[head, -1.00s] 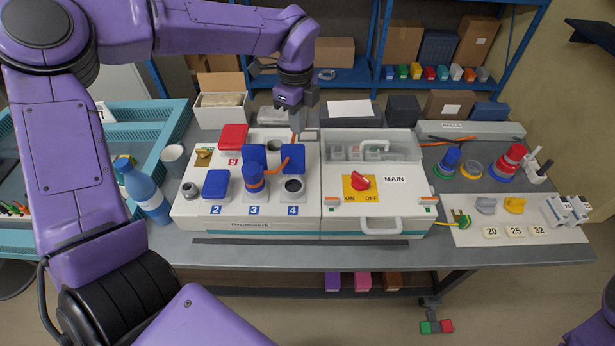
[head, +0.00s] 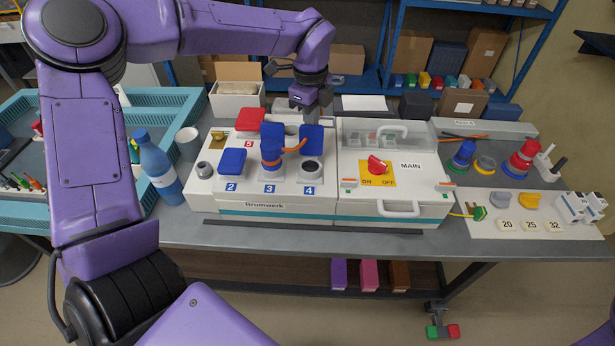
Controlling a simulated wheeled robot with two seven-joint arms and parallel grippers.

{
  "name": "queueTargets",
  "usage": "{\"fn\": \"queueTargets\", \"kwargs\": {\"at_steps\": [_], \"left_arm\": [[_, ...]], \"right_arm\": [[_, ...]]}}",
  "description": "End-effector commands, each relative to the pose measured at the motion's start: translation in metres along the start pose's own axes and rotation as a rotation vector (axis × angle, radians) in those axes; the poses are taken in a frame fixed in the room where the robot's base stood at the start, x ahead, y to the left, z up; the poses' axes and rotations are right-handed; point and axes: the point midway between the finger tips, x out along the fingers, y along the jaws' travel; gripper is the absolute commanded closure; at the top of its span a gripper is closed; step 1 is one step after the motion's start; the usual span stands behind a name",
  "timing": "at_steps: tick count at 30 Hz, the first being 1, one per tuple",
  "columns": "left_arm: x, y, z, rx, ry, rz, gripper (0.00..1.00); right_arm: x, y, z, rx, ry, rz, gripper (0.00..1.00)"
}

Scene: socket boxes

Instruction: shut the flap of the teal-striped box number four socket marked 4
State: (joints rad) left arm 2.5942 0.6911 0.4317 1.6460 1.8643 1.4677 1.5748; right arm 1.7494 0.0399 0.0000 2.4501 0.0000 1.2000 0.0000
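The teal-striped box (head: 228,206) stands on the bench with its numbered sockets on top. Socket 4 (head: 311,168) is an empty round socket, dark inside, above the label 4. Its blue flap (head: 313,133) stands open and upright behind it. My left gripper (head: 309,112) points down just behind and above the top of this flap. Whether it touches the flap, and whether its fingers are open, I cannot tell. My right gripper is out of view.
A blue plug (head: 270,155) with an orange cable sits in socket 3, left of socket 4. Socket 2's blue flap (head: 232,161) and socket 5's red flap (head: 250,119) are down. The main switch panel (head: 408,180) adjoins on the right. A blue bottle (head: 157,165) stands left.

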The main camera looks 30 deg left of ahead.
Motion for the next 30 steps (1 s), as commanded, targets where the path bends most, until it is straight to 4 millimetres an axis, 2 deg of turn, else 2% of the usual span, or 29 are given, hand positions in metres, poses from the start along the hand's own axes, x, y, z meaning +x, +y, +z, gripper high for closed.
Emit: {"fn": "queueTargets", "kwargs": {"at_steps": [1, 9, 11, 14, 25, 30], "left_arm": [[0.023, 0.013, -0.001, 0.002, -0.002, 0.053, 1.0], [0.025, 0.03, -0.01, 0.0, -0.002, 0.054, 1.0], [0.021, 0.03, -0.01, -0.001, -0.002, 0.051, 1.0], [0.012, 0.029, -0.008, -0.004, -0.002, 0.046, 1.0], [-0.052, 0.025, -0.009, -0.001, -0.003, 0.039, 1.0], [-0.056, 0.025, -0.009, -0.002, -0.003, 0.039, 1.0]], "right_arm": [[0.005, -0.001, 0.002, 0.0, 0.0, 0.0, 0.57], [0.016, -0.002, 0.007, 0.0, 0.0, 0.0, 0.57], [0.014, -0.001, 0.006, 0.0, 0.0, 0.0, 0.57], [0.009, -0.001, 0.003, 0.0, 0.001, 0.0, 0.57], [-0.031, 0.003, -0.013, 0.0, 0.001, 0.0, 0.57], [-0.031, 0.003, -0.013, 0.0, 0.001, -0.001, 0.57]]}}
